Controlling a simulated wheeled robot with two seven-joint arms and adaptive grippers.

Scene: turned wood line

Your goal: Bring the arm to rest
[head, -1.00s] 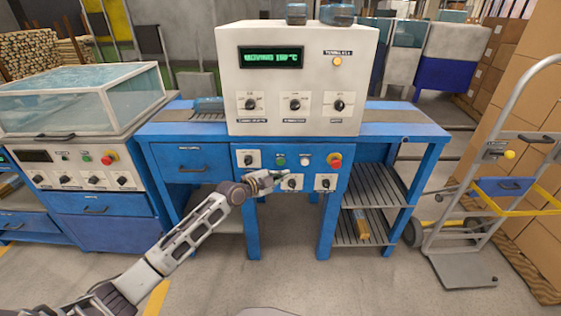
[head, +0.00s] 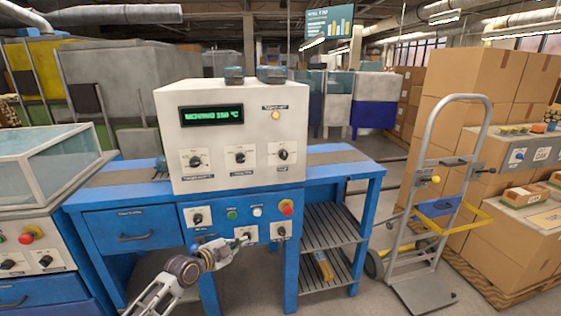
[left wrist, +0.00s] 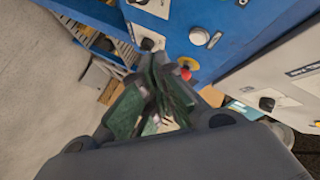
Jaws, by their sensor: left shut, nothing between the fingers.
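My left gripper (head: 238,243) is in front of the blue front panel (head: 215,216) of the machine, by the lower row of knobs. Its fingers are together and empty. In the head view it overlaps the lower middle knob; I cannot tell whether it touches it. In the left wrist view the dark green fingers (left wrist: 152,95) show blurred, with the red button (left wrist: 187,68) and a knob (left wrist: 147,43) of the panel beyond them. My left arm (head: 165,290) reaches in from the bottom left. My right gripper is not in view.
The white control box (head: 230,130) with a green display stands on the blue bench (head: 345,172). A glass-topped machine (head: 45,165) is close on the left. A hand truck (head: 432,200) and stacked cartons (head: 475,80) are at the right. Grey floor is free before the shelves.

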